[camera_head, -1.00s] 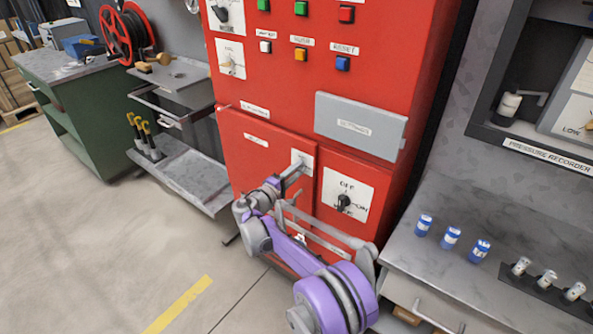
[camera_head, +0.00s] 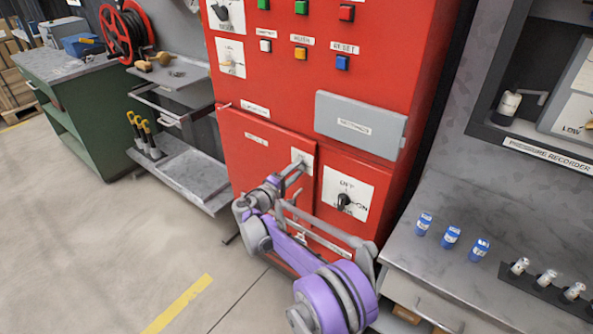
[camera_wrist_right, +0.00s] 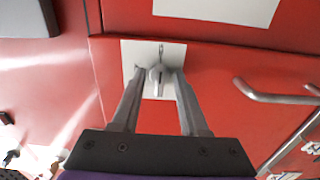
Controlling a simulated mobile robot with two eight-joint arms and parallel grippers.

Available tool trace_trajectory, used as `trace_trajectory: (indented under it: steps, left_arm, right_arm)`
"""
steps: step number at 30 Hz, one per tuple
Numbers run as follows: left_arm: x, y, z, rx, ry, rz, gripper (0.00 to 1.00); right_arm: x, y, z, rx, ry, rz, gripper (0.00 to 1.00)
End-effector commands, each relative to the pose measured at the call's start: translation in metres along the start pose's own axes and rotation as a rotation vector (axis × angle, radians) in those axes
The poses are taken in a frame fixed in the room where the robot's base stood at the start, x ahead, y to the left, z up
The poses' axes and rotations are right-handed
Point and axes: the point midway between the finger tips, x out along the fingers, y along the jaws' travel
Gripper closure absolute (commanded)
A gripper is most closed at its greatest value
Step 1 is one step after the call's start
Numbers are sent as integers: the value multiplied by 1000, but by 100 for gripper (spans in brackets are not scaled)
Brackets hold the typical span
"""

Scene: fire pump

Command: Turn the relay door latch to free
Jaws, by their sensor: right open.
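The relay door (camera_head: 250,165) is the red lower-left door of the red cabinet, and it looks closed. Its latch is a small grey knob (camera_wrist_right: 157,76) on a white plate (camera_wrist_right: 133,52) in the right wrist view. In the head view the plate (camera_head: 303,156) is at the door's upper right, and the knob is mostly hidden by my gripper. My right gripper (camera_wrist_right: 159,72) is open, with one fingertip on each side of the knob. I cannot tell whether the fingers touch it. It also shows in the head view (camera_head: 296,171). My left gripper is not in view.
A door with a black OFF/ON rotary switch (camera_head: 344,201) is just right of the latch. A grey panel (camera_head: 358,125) is above it. A silver bar handle (camera_wrist_right: 280,97) is right of my fingers in the wrist view. A grey counter (camera_head: 415,265) stands at the right.

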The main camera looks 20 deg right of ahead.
Motion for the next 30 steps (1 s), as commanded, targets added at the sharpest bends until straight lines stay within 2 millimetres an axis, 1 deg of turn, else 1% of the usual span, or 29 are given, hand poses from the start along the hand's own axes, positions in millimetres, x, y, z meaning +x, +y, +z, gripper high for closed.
trace_trajectory:
  steps: [5,12,15,18,23,30]
  left_arm:
    - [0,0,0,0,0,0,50]
    - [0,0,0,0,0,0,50]
    - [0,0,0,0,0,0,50]
    - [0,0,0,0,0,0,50]
    - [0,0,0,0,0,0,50]
    - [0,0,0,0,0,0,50]
  right_arm:
    - [-18,0,-1,0,3,0,56]
    - [-68,0,-1,0,3,0,56]
    - [-85,0,0,0,3,0,56]
    - [-98,0,-1,0,3,0,56]
    - [-107,0,0,0,1,0,56]
    - [-108,0,0,0,0,0,56]
